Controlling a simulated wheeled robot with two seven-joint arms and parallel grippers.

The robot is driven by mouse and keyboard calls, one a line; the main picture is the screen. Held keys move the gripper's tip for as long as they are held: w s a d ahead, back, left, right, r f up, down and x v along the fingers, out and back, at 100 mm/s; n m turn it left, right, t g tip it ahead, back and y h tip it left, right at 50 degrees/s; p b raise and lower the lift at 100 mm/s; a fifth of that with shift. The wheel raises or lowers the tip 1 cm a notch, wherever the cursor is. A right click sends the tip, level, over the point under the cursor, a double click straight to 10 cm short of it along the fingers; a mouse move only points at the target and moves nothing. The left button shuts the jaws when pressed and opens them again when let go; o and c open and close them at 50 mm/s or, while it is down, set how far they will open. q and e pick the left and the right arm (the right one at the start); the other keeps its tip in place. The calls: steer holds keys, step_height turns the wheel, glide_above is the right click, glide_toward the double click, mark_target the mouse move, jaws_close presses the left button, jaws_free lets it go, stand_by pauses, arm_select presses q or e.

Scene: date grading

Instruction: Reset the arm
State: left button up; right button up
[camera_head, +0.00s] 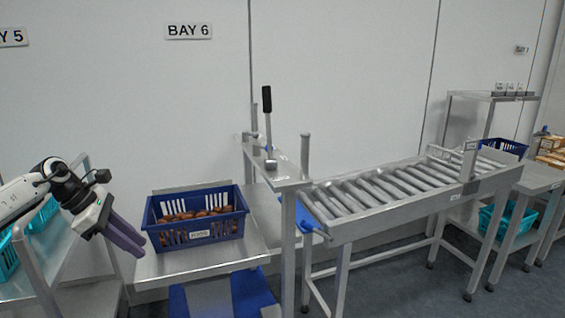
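My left gripper (128,238) comes in from the left. Its dark purple fingers point down and to the right, and nothing shows between them. The fingers overlap from this angle, so I cannot tell whether they are apart. They are just left of a blue crate (198,235) of brown dates (195,213), with no clear contact. The crate stands upright on a metal stand (200,262) and has a white label on its front. My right gripper is out of view.
A post with a black-handled lever (267,125) rises right of the crate. A roller conveyor (390,190) runs to the right. A metal rack (60,262) with teal crates (42,217) stands at left. A shelf with cups (507,90) is at the far right.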

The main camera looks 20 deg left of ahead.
arm_select(q)
steer(key=w+d+f+n+t+h, duration=0.15)
steer(key=d+f+n, duration=0.3)
steer(key=d, duration=0.85)
steer(key=d+f+n+t+h, duration=0.35)
steer(key=d+n, duration=0.25)
steer(key=d, duration=0.7)
steer(key=w+d+f+n+t+h, duration=0.15)
steer(key=d+f+n, duration=0.4)
steer(key=d, duration=0.65)
steer(key=s+d+f+n+g+y, duration=0.1)
steer(key=s+f+n+y, duration=0.1)
steer(key=s+f+n, duration=0.3)
steer(key=s+d+f+n+g+y, duration=0.1)
steer(key=s+f+n+y, duration=0.2)
steer(key=s+n, duration=0.7)
steer(key=s+d+f+n+g+y+p, duration=0.1)
steer(key=s+f+n+y, duration=0.2)
steer(key=s+f+n, duration=0.4)
steer(key=s+n, duration=0.1)
steer(key=n, duration=0.4)
steer(key=shift+s+d, duration=0.35)
